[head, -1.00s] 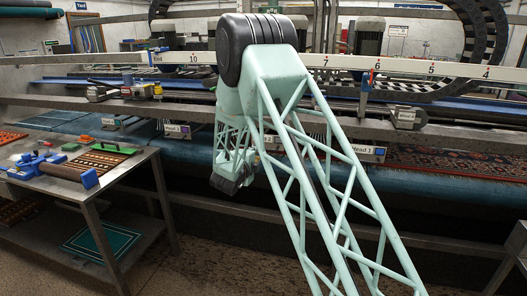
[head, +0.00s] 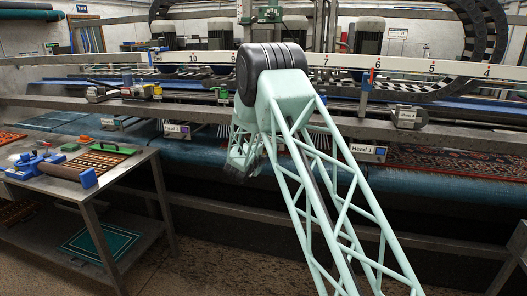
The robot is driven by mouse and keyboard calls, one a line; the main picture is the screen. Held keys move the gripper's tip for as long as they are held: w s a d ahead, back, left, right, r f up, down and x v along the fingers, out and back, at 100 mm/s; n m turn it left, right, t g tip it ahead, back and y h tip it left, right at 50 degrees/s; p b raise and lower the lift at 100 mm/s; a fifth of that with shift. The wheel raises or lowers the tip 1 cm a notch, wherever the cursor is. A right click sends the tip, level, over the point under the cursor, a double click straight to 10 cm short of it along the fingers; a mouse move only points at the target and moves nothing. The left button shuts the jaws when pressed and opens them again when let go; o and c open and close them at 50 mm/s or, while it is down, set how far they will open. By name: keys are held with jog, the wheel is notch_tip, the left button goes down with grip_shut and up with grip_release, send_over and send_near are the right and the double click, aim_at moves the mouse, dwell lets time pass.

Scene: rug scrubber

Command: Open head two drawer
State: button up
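The head two drawer cannot be made out; my arm covers the front of the machine between the Head 1 plate (head: 368,151) at the right and another head plate (head: 177,129) at the left. That left plate's number is too small to read surely. My gripper (head: 240,173) is a small dark shape below my pale green forearm, in front of the blue lower edge of the machine. Its fingers are blurred and partly hidden, so I cannot tell whether it is open or shut. I cannot tell whether it touches anything.
A long grey rail (head: 455,133) runs across the machine front. A metal table (head: 140,158) at the left holds a rolled rug (head: 60,168), blue clamps and a green brush (head: 115,149). A patterned rug (head: 460,165) lies under the machine at right. The floor in front is clear.

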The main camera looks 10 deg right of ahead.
dwell(0.3)
grip_shut()
jog(key=shift+s, duration=0.1)
